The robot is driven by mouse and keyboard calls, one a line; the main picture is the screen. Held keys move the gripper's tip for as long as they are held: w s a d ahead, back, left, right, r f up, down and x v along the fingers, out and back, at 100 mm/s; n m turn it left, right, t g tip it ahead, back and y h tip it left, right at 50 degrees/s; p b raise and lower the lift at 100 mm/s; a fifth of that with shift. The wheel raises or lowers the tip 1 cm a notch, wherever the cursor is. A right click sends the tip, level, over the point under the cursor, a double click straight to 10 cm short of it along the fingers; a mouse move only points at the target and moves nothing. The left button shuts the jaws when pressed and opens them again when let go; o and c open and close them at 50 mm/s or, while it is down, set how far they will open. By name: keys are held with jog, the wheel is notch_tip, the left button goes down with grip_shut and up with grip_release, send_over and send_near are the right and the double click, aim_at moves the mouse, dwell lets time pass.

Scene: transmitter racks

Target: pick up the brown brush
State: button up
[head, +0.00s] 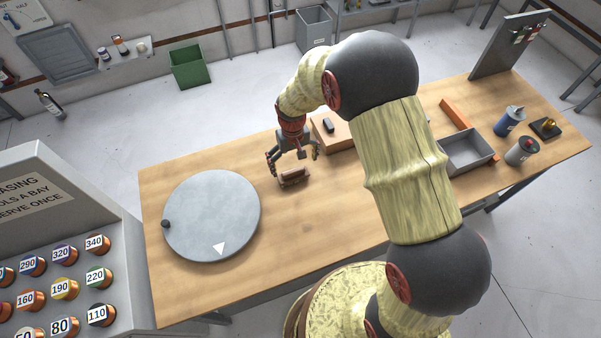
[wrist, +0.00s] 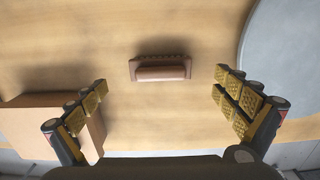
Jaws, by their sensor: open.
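The brown brush (head: 293,178) lies on the wooden table, just right of the round grey disc in the head view. In the wrist view the brush (wrist: 161,69) lies crosswise, its rounded brown handle toward the camera and a darker toothed edge behind. My gripper (head: 293,160) is above the table close to the brush. Its fingers (wrist: 163,90) are spread wide with nothing between them. The brush lies a little beyond the fingertips in the wrist view, centred between them. No contact with it shows.
A round grey disc (head: 212,216) covers the table's left part. A wooden block (head: 333,133) with a dark item on top stands behind my gripper. A grey tray (head: 466,155), an orange bar (head: 455,114) and canisters (head: 522,151) are to the right. Bare table surrounds the brush.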

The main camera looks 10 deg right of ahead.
aim_at(293, 171)
jog(key=shift+w+a+f, duration=0.1)
jog(key=shift+w+f, duration=0.05)
jog(key=shift+f, duration=0.35)
jog(key=shift+w+a+f, duration=0.1)
jog(key=shift+w+f, duration=0.05)
jog(key=shift+f, duration=0.35)
jog(key=f, duration=0.3)
jog(key=f+b, duration=0.1)
jog(key=f, duration=0.1)
jog(key=shift+w+f, duration=0.35)
jog(key=shift+w, duration=0.05)
jog(key=shift+c, duration=1.2)
